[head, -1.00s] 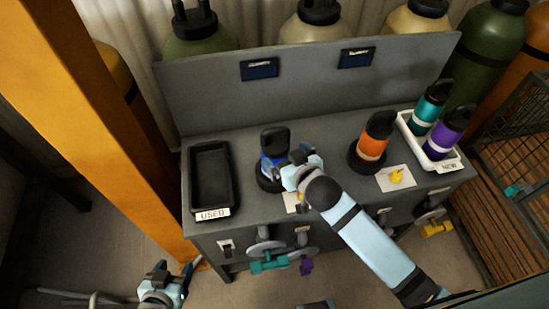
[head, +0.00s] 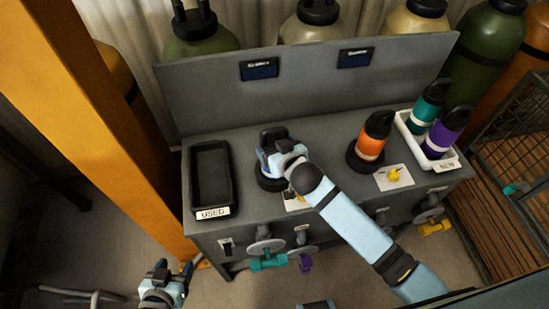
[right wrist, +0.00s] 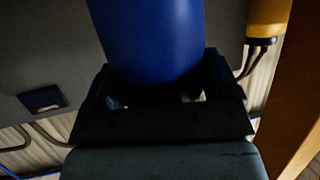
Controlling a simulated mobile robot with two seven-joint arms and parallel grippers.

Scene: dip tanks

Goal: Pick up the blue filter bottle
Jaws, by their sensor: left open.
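The blue filter bottle stands on the bench in a dark round base (head: 268,183). In the head view its black cap (head: 273,136) shows, but my right gripper (head: 272,159) covers most of its body. In the right wrist view the blue bottle body (right wrist: 155,40) fills the space between the two dark fingers (right wrist: 158,85). The fingers flank it closely; whether they press on it I cannot tell. My left gripper (head: 172,278) is open and empty, low in front of the bench.
A black tray (head: 196,205) labelled USED is left of the bottle. An orange bottle (head: 371,145) stands in a base to the right. A white tray (head: 408,134) labelled NEW holds a teal and a purple bottle. Valves with handles (head: 268,262) stick out of the bench front.

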